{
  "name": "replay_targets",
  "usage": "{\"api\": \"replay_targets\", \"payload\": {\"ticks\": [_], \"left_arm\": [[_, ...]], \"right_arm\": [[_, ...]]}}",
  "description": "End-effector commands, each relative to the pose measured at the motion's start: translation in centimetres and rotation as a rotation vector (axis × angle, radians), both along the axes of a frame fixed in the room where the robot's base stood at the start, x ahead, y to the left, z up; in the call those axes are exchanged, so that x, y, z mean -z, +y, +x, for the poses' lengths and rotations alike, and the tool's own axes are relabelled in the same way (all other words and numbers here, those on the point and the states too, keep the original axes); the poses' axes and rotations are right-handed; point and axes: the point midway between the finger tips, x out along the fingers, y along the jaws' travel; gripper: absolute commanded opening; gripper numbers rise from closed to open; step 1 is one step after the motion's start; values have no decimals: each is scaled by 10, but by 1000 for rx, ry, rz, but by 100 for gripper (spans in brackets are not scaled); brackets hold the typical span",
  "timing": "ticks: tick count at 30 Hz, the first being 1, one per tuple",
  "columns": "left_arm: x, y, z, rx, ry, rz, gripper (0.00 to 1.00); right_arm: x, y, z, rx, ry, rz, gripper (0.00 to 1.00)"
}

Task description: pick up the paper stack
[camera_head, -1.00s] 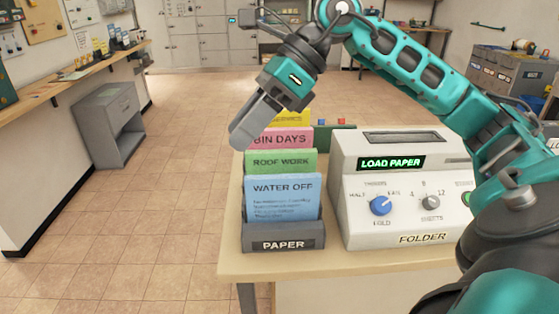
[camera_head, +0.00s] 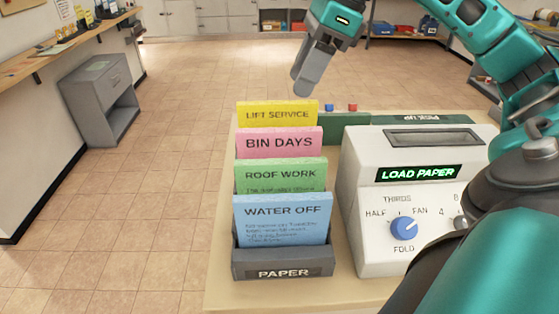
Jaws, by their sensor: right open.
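A dark grey rack labelled PAPER (camera_head: 283,262) stands at the front left of the table. It holds upright paper stacks one behind another: blue WATER OFF (camera_head: 282,222) in front, then green ROOF WORK (camera_head: 280,176), pink BIN DAYS (camera_head: 278,142), and yellow LIFT SERVICE (camera_head: 277,114) at the back. My right gripper (camera_head: 306,88) is open and empty. It appears above and beyond the yellow stack, slightly right of it, apart from the papers. My left gripper is not in view.
The folder machine (camera_head: 411,175) stands right of the rack, its display reading LOAD PAPER. A green tray (camera_head: 345,134) lies behind on the wooden table (camera_head: 222,278). A grey cabinet (camera_head: 98,100) stands far left. Open floor lies left of the table.

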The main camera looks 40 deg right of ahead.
Motion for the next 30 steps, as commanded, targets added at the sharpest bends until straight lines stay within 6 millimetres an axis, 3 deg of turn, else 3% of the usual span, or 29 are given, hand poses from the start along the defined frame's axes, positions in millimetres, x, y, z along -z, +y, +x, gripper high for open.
{"api": "replay_targets", "payload": {"ticks": [1, 7, 14, 24, 30], "left_arm": [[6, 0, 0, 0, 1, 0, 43], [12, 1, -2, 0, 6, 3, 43], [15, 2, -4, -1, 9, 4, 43], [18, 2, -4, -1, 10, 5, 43], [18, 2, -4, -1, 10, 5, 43]], "right_arm": [[13, 3, 2, -2, 4, -2, 47], [45, 14, 10, -1, 4, -1, 47], [61, 19, 15, 0, 3, 0, 47], [103, 32, 22, -1, 3, 1, 47], [106, 33, 23, -1, 0, 0, 47]]}}
